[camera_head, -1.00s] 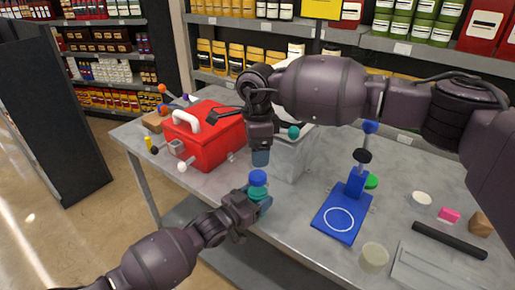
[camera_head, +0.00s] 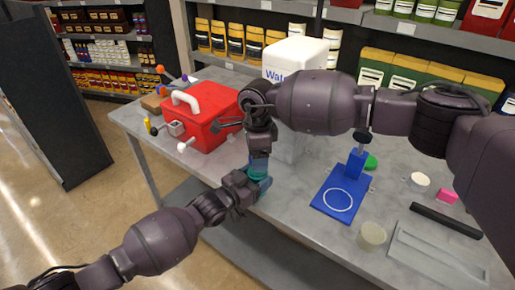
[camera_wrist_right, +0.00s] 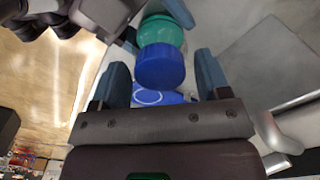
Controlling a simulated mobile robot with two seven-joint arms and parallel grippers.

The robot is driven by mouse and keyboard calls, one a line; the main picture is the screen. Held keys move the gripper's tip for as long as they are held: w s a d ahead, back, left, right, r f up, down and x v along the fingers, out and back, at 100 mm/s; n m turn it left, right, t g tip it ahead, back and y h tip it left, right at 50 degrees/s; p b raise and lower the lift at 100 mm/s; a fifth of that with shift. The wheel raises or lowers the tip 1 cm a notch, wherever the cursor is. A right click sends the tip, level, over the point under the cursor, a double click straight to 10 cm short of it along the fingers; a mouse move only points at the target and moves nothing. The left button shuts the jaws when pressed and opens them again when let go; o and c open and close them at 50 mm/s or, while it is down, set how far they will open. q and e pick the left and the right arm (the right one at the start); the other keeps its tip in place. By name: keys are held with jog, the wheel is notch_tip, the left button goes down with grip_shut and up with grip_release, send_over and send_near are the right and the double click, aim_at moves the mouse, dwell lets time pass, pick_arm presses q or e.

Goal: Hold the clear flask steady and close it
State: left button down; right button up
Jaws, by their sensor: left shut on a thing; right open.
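The flask (camera_head: 257,174) looks teal-green; its body is mostly hidden by my grippers. My left gripper (camera_head: 259,184) is shut on it above the table's front edge. In the right wrist view the blue cap (camera_wrist_right: 160,66) sits at the end of the green flask (camera_wrist_right: 161,32); whether it is tight I cannot tell. My right gripper (camera_head: 259,160) is open, pointing down over the flask. In the right wrist view its two fingers (camera_wrist_right: 160,80) stand on either side of the cap, with gaps.
A red box (camera_head: 205,118) with a white handle stands at left on the grey table (camera_head: 290,215). A blue stand (camera_head: 341,197) with a white ring is at right. A white container (camera_head: 296,57) is behind.

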jog(key=shift+c, duration=0.4)
jog(key=c, duration=0.9)
jog(key=shift+o, duration=0.2)
jog(key=shift+m, duration=0.9)
jog(key=o, duration=1.1)
notch_tip(320, 180, up, 12)
